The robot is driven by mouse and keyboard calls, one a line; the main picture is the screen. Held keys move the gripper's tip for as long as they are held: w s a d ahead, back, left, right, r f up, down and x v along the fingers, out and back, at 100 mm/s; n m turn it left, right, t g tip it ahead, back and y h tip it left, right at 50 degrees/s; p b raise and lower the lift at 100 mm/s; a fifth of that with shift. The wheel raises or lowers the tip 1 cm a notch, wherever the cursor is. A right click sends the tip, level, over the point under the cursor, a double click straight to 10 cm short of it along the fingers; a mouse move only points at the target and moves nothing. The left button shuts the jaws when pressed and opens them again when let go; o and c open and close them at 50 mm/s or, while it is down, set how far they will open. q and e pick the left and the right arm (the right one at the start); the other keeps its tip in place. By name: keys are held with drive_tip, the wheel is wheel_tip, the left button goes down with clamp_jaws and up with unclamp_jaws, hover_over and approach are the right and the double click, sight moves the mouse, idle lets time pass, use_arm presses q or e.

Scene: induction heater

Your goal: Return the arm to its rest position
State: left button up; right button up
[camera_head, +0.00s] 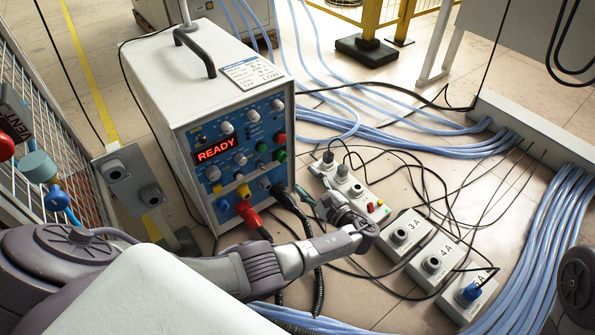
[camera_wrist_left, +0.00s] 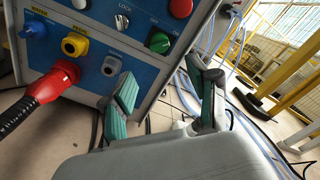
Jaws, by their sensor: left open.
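My left arm (camera_head: 290,258) reaches in from the left, in front of the induction heater (camera_head: 215,110). My left gripper (camera_head: 322,203) is just right of the heater's lower front corner. In the left wrist view its two green-padded fingers (camera_wrist_left: 160,92) are spread apart with nothing between them. The heater's front panel (camera_wrist_left: 105,30) is close beyond the fingers in that view; whether they touch it cannot be told. The heater's display reads READY. A red plug (camera_wrist_left: 55,82) sits in the panel's lower part, next to a yellow socket (camera_wrist_left: 75,45). My right gripper is out of view.
A power strip (camera_head: 350,188) and boxes marked 3A (camera_head: 405,232), 4A (camera_head: 434,262) and 5A (camera_head: 467,294) lie on the floor to the right. A blue plug sits in 5A. Blue hoses (camera_head: 545,240) and black cables cross the floor. A wire cage (camera_head: 60,130) stands left.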

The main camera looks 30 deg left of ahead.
use_arm(q)
drive_tip(key=shift+s+d, duration=0.25)
drive_tip(key=shift+d, duration=0.3)
